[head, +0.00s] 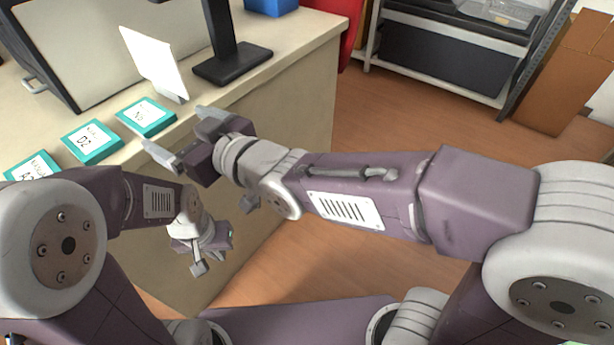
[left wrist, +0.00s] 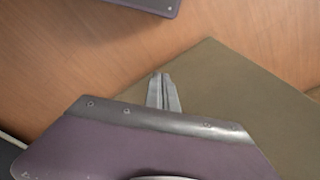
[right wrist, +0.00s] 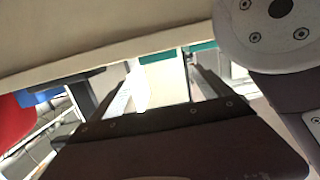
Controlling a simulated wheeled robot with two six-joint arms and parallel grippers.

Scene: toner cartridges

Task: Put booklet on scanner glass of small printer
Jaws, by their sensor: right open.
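A thin white panel, perhaps the booklet (head: 155,62), stands upright and tilted near the counter's edge. A pale surface, perhaps the same panel, shows between the fingers in the right wrist view. My right gripper (head: 180,131) is open and empty at the counter's edge, nearer to me than the panel. Its spread fingers also show in the right wrist view (right wrist: 160,75).
Teal labelled boxes (head: 145,116) line the counter's (head: 285,55) near edge. A dark-framed pale panel (head: 92,42) stands behind them. A black stand (head: 232,64) and a blue bin (head: 271,6) are further right. Shelving (head: 450,52) stands across open floor (head: 390,125).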

